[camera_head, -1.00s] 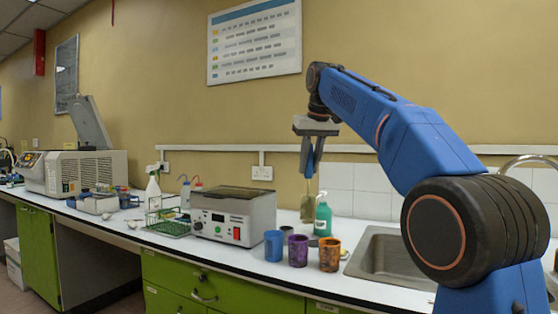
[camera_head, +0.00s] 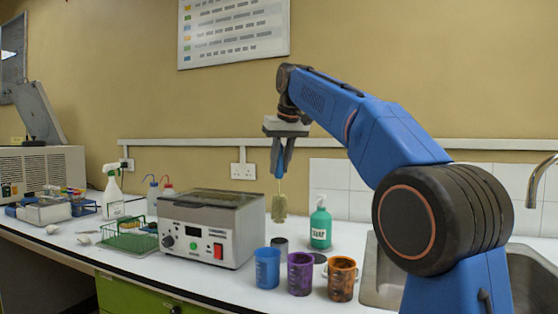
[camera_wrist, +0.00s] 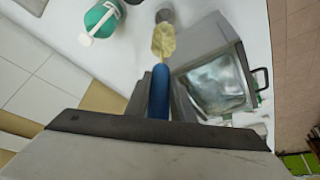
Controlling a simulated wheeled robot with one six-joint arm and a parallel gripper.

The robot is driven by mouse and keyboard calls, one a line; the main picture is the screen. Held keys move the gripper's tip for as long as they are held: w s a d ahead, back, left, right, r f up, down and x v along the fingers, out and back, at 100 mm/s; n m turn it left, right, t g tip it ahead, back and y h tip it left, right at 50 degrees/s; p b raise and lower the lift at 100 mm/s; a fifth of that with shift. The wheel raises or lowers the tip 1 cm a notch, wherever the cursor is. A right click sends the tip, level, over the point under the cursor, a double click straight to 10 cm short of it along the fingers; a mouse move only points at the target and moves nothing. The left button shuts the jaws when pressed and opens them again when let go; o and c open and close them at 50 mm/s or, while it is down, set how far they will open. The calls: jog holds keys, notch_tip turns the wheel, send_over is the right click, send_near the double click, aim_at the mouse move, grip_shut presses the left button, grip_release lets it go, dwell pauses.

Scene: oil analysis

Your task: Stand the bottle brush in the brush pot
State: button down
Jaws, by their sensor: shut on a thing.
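My gripper (camera_head: 281,174) points down and is shut on the bottle brush (camera_head: 279,208), whose yellow-green bristle head hangs below the fingers on a thin stem. The brush is in the air above the counter. A small dark grey pot (camera_head: 280,244), which looks like the brush pot, stands on the counter below it, behind the blue and purple cups. In the wrist view the bristle head (camera_wrist: 163,42) lies just short of the grey pot (camera_wrist: 166,17). The brush's upper end is hidden by the fingers.
A green soap bottle (camera_head: 320,228) stands right of the pot and a heated bath (camera_head: 207,226) left of it. Blue (camera_head: 267,268), purple (camera_head: 300,274) and orange (camera_head: 342,279) cups stand in front. A dark flat disc (camera_head: 318,258) lies near the soap. The sink (camera_head: 382,272) is at right.

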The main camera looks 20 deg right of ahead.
aim_at(279, 195)
jog(key=shift+f, duration=4.65)
jog(key=c, duration=1.4)
grip_release()
jog(key=shift+c, duration=0.2)
jog(key=v, duration=1.7)
jog(key=shift+r, duration=0.15)
jog(key=shift+s, duration=0.1)
